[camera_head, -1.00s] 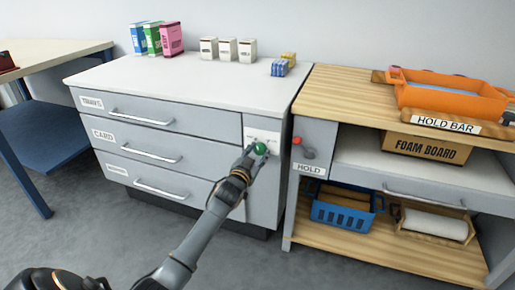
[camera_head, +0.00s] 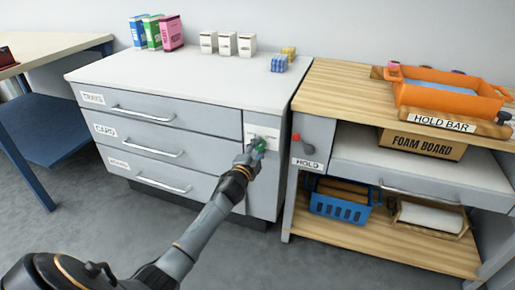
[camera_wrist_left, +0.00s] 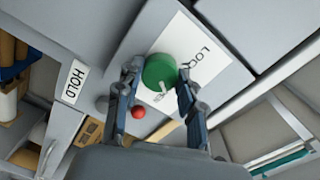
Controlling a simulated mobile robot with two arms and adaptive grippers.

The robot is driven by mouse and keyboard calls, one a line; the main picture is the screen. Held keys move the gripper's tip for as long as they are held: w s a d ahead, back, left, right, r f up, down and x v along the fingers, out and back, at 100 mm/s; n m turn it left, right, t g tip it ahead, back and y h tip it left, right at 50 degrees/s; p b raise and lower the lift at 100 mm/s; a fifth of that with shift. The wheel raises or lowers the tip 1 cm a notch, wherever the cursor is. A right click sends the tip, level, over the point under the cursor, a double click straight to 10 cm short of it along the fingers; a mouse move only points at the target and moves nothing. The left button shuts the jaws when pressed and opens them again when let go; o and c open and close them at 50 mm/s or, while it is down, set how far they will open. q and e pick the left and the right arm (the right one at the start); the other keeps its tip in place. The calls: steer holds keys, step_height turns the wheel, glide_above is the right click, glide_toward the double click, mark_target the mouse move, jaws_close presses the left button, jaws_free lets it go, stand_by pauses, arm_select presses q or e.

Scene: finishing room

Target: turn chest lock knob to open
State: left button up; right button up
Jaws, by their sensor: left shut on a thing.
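The green lock knob (camera_wrist_left: 160,71) sits on a white label plate (camera_wrist_left: 208,62) on the front of the grey drawer chest (camera_head: 200,93). In the left wrist view a pale pointer line shows on the knob's side, and part of the label's lettering is covered. My left gripper (camera_wrist_left: 158,82) is shut on the knob, one finger on each side of it. In the head view the gripper (camera_head: 256,148) hides most of the knob. The chest's drawers look closed. My right gripper is not seen.
A wooden bench (camera_head: 345,88) stands right of the chest, with a red knob (camera_head: 296,137) above a HOLD label (camera_head: 308,163). An orange tray (camera_head: 450,95) is on top; a blue basket (camera_head: 340,207) sits below. Boxes stand on the chest's back edge.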

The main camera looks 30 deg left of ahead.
arm_select(q)
steer(key=shift+m, duration=1)
steer(key=o, duration=1.2)
steer(key=v, duration=1.2)
steer(key=shift+d, duration=0.1)
